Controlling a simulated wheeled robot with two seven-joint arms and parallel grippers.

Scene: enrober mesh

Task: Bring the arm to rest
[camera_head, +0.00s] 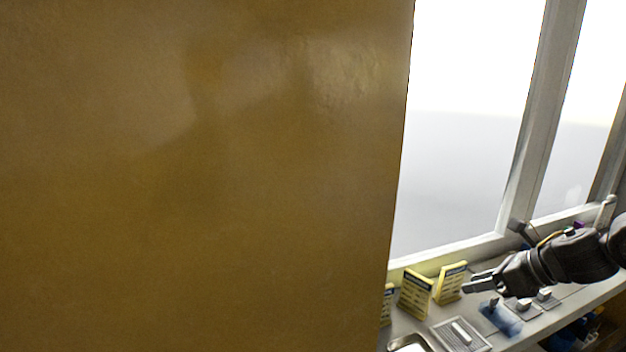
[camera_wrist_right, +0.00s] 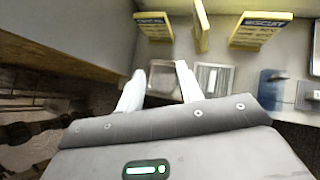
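My right arm comes in from the right edge in the head view. Its dark gripper (camera_head: 480,281) is above the counter, pointing left, with two fingers apart. In the right wrist view the two pale fingers of the right gripper (camera_wrist_right: 159,75) stand apart with nothing held between them; the counter shows beyond. My left arm and left gripper are not in view.
A large brown panel (camera_head: 200,180) fills the left of the head view and hides much of the counter (camera_head: 520,340). Yellow cards (camera_head: 415,294), a tray with a white bar (camera_head: 461,334) and a blue pad (camera_head: 500,318) stand along it. A window (camera_head: 470,130) is behind.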

